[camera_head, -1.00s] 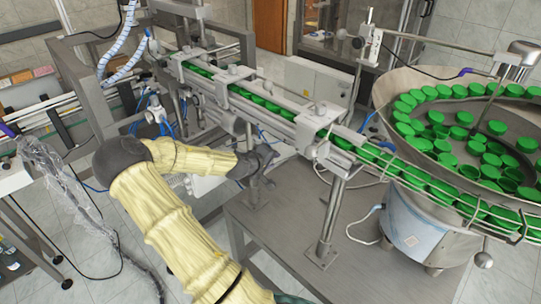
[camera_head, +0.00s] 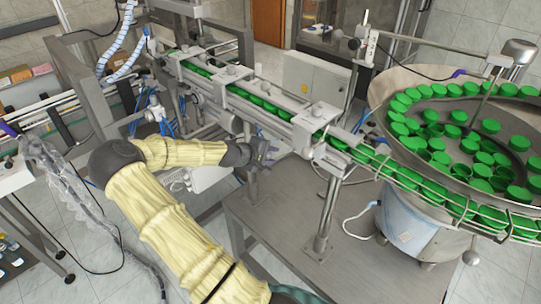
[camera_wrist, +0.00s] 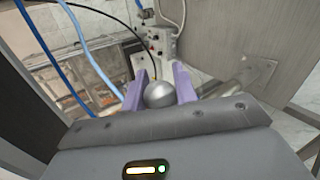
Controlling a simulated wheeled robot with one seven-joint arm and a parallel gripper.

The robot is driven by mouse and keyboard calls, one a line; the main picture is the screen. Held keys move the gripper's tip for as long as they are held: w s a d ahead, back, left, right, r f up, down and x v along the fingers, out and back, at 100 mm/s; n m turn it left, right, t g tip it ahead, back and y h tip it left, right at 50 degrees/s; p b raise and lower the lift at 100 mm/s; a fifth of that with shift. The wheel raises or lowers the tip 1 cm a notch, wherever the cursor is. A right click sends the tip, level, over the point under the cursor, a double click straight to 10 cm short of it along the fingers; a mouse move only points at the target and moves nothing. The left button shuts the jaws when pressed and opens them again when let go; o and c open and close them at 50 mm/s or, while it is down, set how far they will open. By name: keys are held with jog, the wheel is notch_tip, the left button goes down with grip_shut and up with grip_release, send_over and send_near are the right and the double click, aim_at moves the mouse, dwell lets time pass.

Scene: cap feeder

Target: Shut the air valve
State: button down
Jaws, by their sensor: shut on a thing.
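In the wrist view, a round silver ball knob (camera_wrist: 160,94) sits between the two purple fingers of my gripper (camera_wrist: 160,88). The fingers are closed on its sides. I cannot tell from the frames whether this knob belongs to the air valve. In the head view, my gripper (camera_head: 266,152) reaches under the cap conveyor, beside a metal support post, and what it holds is hidden there. A light grey block with small fittings and a dark tube (camera_wrist: 160,40) shows beyond the fingers in the wrist view.
The conveyor rail (camera_head: 262,102) with green caps runs just above my gripper. A grey metal table (camera_head: 290,235) lies below, with a support post (camera_head: 328,215) to the right. The cap bowl (camera_head: 385,95) stands at right. Blue tubes (camera_wrist: 90,40) hang near the wrist.

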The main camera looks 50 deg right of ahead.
jog(key=c, duration=1.1)
grip_release()
jog(key=shift+w, duration=0.1)
jog(key=b+v, duration=0.3)
jog(key=v, duration=1.4)
jog(key=shift+a+r, duration=0.15)
jog(key=shift+a, duration=0.05)
